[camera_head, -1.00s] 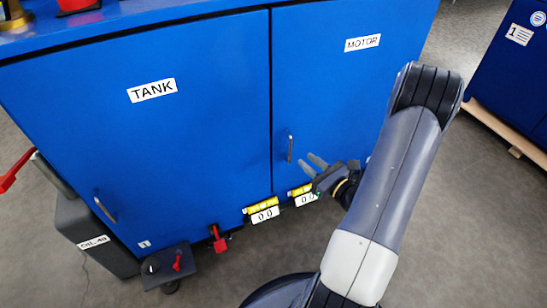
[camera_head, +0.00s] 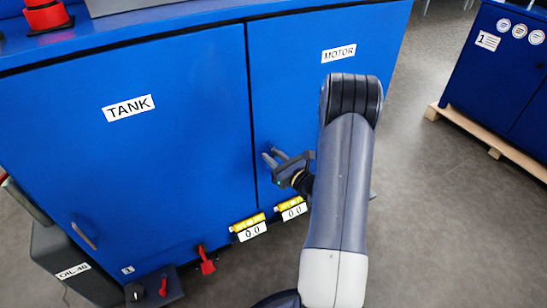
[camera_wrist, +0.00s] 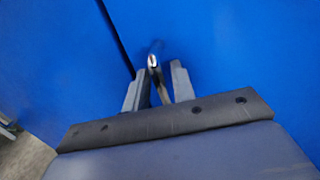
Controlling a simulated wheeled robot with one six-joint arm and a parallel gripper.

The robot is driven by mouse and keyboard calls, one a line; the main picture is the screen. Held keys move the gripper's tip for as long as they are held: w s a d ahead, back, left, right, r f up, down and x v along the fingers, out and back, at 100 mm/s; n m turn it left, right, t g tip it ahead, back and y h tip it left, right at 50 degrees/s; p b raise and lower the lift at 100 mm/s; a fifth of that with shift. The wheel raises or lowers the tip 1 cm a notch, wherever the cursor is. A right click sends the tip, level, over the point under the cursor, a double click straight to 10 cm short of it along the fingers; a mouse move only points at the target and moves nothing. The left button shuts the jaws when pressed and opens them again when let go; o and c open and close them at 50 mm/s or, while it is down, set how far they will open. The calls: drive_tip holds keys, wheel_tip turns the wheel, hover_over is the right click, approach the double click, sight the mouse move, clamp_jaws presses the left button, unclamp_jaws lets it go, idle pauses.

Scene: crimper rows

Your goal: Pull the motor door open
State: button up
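The blue motor door (camera_head: 295,95) bears a white MOTOR label (camera_head: 338,54) and looks shut, level with the tank door (camera_head: 150,150) on its left. My gripper (camera_head: 271,156) is at the motor door's left edge, at its handle. In the wrist view, the metal handle (camera_wrist: 153,62) stands between the two grey fingers of my gripper (camera_wrist: 157,70). The fingers look apart, one on each side of the handle. Whether either finger touches it cannot be told. In the head view the fingers mostly hide the handle.
Yellow-topped counters (camera_head: 250,229) sit below the doors, and a red valve handle (camera_head: 206,262) is left of them. A grey oil box (camera_head: 75,262) stands at lower left. Another blue cabinet (camera_head: 500,85) stands on a pallet at right. Grey floor between is clear.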

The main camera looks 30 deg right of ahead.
drive_tip(key=shift+w, duration=0.1)
drive_tip(key=shift+c, duration=0.6)
clamp_jaws()
